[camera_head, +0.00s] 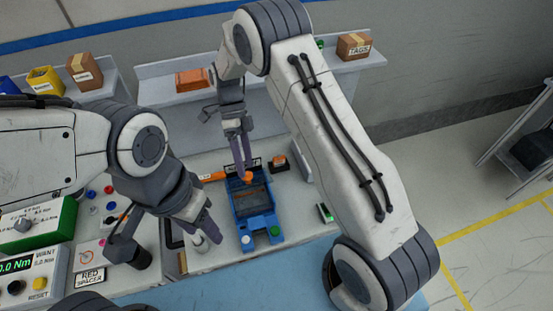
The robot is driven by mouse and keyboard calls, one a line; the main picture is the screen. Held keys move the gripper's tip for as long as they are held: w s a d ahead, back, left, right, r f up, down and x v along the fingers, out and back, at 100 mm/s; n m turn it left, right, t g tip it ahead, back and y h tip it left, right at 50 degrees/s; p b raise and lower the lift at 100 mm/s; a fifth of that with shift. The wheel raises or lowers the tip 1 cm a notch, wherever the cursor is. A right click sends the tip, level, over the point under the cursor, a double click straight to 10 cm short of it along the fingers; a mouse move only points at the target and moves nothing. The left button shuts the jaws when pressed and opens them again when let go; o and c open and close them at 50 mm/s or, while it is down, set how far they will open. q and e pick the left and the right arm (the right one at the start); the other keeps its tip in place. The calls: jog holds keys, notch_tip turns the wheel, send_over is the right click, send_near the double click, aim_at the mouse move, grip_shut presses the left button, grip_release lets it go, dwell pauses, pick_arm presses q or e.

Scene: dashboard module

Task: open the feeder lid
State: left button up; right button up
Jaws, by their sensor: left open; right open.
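A blue feeder (239,219) stands on the workbench in the middle of the head view. It has a dark recessed or see-through panel on top, and I cannot tell clearly whether its lid is shut. A small orange part (248,178) sits at its far end. My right gripper (244,167) points down at that far end, with its fingertips close to the orange part; contact cannot be told. It is open. My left gripper (213,234) is open and empty, left of the feeder and apart from it, over the bench near a white cylindrical item (199,243).
A green box with a knob (38,228), a torque display (30,268) and a tray labelled red spacer (90,278) stand at the left. A raised shelf (160,90) behind holds boxes. A small orange-and-black item (279,163) is right of the feeder.

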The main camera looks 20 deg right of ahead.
jog(key=s+d+r+b, duration=0.4)
jog(key=s+d+r, duration=0.3)
jog(key=d+r, duration=0.1)
jog(key=shift+d, duration=0.7)
